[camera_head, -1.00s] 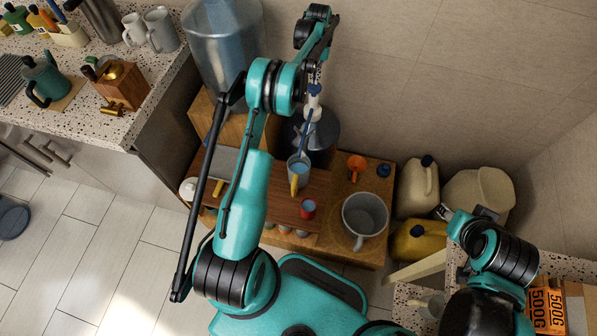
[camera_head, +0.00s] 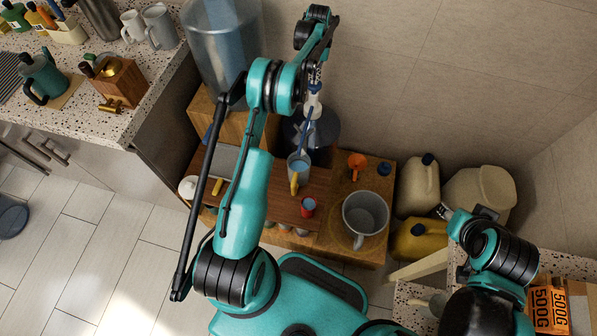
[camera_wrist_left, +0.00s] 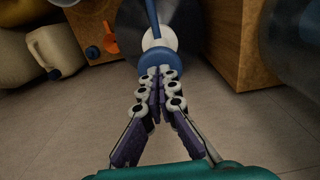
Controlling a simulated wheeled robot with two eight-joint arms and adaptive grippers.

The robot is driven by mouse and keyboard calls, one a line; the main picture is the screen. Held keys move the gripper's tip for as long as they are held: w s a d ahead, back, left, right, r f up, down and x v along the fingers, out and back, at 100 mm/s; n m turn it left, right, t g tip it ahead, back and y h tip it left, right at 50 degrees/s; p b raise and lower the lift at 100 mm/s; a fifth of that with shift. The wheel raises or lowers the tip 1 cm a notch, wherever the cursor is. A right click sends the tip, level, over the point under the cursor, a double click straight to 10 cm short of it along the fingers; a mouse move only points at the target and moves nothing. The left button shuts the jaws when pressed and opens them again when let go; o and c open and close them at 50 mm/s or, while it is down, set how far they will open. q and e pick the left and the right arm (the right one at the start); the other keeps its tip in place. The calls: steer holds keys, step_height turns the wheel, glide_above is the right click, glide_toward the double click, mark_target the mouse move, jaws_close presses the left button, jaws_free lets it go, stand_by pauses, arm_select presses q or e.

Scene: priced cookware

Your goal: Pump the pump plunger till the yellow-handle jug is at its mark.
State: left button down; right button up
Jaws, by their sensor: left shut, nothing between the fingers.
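The yellow-handle jug (camera_head: 300,162) stands on the wooden board under the pump's blue spout (camera_head: 307,132), with pale blue liquid inside. Its mark is too small to make out. The pump plunger (camera_head: 314,101) rises from a dark, round container (camera_head: 325,130). In the left wrist view the plunger's blue head (camera_wrist_left: 157,64) lies just beyond my fingertips. My left gripper (camera_wrist_left: 159,80) is shut and empty, its tips at the blue head; contact is hard to judge. In the head view it is small, above the pump (camera_head: 314,78).
A big clear bottle (camera_head: 222,45) is left of the pump. Several canisters (camera_head: 417,188) stand at right. Floor is free at lower left.

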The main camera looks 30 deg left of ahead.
arm_select(q)
steer(key=shift+f+b, duration=0.95)
steer(key=shift+f, duration=0.7)
steer(key=shift+r+p, duration=1.35)
steer(key=shift+r, duration=1.15)
steer(key=shift+f, duration=0.25)
steer(key=shift+f+b, duration=1.55)
steer(key=shift+f, duration=0.65)
steer(key=shift+r, duration=0.15)
steer(key=shift+r+p, duration=1.25)
steer(key=shift+r, duration=1)
